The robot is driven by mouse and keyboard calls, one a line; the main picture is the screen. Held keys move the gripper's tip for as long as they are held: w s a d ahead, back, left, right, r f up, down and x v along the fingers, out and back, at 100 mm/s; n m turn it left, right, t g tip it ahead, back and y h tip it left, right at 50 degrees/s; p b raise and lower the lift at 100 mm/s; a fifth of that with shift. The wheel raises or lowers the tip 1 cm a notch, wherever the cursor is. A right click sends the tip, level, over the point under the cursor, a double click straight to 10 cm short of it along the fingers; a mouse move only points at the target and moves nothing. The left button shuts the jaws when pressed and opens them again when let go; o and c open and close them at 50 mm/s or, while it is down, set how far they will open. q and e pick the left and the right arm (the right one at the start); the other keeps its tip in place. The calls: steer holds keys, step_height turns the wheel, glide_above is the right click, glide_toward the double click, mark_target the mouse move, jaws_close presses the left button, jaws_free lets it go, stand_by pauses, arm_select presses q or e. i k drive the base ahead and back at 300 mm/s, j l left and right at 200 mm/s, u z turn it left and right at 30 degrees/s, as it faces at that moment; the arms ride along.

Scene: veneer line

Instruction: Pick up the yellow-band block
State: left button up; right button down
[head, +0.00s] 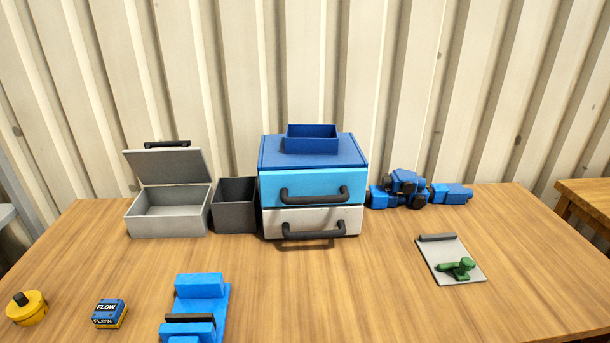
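The yellow-band block (110,314) is a small blue block with a yellow band around its lower part and a black label reading FLOW. It sits on the wooden table at the front left in the head view, between a yellow round object and a blue fixture, apart from both. Neither of my grippers shows in the head view, and nothing is seen touching the block.
A yellow round object (27,309) with a black top and a blue fixture (200,284) flank the block. Behind stand an open grey box (168,223), a dark bin (235,215) and a drawer unit (312,186). A clipboard (436,263) with a green object, and blue-black parts (407,184), lie right.

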mark_target(109, 314)
steer(key=u, duration=1.3)
steer(key=i+j+z, duration=0.15)
steer(key=j, duration=0.25)
steer(key=j+z, duration=0.15)
steer(key=j, duration=0.25)
steer(key=i, duration=0.05)
